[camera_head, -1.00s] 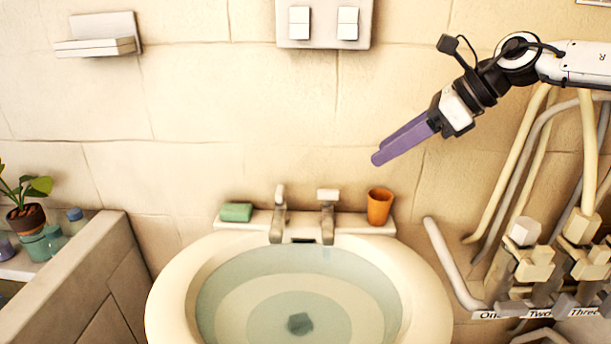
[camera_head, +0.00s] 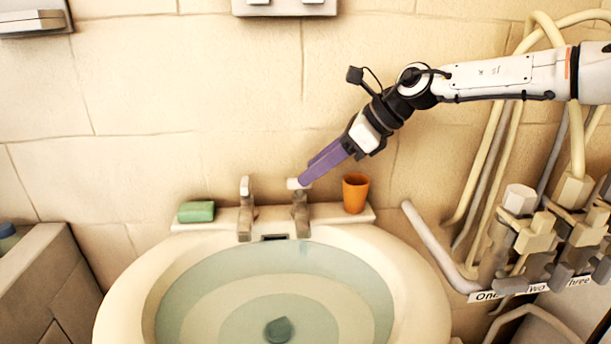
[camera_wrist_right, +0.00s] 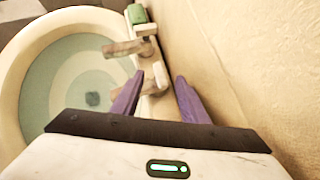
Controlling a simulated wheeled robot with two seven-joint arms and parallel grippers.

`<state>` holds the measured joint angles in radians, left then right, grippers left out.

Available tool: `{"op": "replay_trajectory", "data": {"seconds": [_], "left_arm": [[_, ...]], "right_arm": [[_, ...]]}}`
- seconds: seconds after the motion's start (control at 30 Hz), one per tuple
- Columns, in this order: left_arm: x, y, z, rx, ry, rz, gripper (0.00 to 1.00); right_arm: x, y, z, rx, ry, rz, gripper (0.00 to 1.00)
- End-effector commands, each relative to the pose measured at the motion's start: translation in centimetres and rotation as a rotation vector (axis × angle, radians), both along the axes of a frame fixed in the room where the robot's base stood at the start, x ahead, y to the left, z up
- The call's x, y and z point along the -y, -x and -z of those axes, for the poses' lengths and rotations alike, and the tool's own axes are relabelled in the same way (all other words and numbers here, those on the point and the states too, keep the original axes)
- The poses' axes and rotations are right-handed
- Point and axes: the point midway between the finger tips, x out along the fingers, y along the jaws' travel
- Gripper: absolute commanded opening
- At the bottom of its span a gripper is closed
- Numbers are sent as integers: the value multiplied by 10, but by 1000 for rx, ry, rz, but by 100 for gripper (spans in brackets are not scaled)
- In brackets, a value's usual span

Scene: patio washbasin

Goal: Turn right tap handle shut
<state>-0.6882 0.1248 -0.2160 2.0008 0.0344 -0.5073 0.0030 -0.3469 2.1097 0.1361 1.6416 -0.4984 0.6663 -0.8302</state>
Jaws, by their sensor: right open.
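The right tap (camera_head: 301,215) stands on the basin's back ledge, with its pale handle (camera_head: 292,184) on top. My right gripper (camera_head: 305,176) comes in from the upper right, its purple fingertips at or just above that handle. The fingers overlap part of the handle in the head view. In the right wrist view the open fingers (camera_wrist_right: 158,76) lie either side of the right tap's handle (camera_wrist_right: 160,74); contact cannot be told. The left tap (camera_head: 245,210) stands beside it. My left gripper is not in view.
An orange cup (camera_head: 355,193) stands close right of the right tap, below my right gripper. A green soap (camera_head: 196,211) lies at the ledge's left. The basin (camera_head: 120,310) holds water. Pipes and valves (camera_head: 535,235) crowd the right side. The wall is close behind the taps.

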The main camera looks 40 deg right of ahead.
Motion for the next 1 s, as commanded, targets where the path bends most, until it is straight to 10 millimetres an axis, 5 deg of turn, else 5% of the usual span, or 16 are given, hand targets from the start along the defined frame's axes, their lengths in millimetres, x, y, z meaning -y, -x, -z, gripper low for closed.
{"op": "replay_trajectory", "data": {"seconds": [0.23,0.63,0.87,1.0], "left_arm": [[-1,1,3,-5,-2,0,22],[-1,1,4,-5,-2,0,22],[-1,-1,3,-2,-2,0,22],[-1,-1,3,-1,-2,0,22]], "right_arm": [[-11,-15,19,-2,0,0,40],[-13,-18,22,0,-1,1,40],[-13,-18,22,0,-2,0,3],[-14,-18,23,-1,-2,-1,0]]}}
